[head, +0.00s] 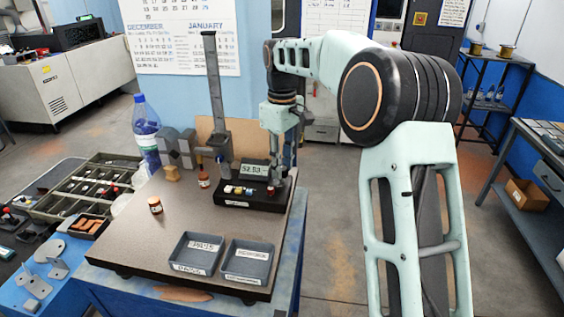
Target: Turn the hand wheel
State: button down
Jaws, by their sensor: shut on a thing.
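No hand wheel can be made out clearly in the head view. A dark grey upright column (214,95) stands at the back of the bench plate, with grey blocks (177,148) beside its foot. My gripper (283,172) points down at the back right of the plate, beside and partly behind a black instrument (235,194) with a lit display. Its fingers are small and partly hidden. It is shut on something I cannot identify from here. A small dark red piece (270,191) shows on the instrument near the fingertips.
The plate (150,235) carries two grey labelled trays (196,253) (248,262) at the front, small brown bottles (203,178) (155,205) and a wooden block (172,173). A blue-capped water bottle (146,130) stands behind. A sectioned tray (60,200) lies left. The plate's left middle is clear.

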jog(key=m+p, duration=0.1)
jog(key=m, duration=0.2)
jog(key=shift+r+m, duration=0.15)
jog(key=shift+m, duration=0.15)
jog(key=m+p, duration=0.1)
jog(key=m, duration=0.2)
jog(key=shift+m+p, duration=0.3)
jog(key=m+p, duration=0.1)
jog(key=m, duration=0.9)
jog(key=shift+m+p, duration=0.35)
jog(key=shift+m, duration=0.05)
jog(key=m, duration=0.5)
jog(key=shift+w, duration=0.1)
jog(key=shift+m, duration=0.4)
jog(key=c, duration=1.6)
grip_release()
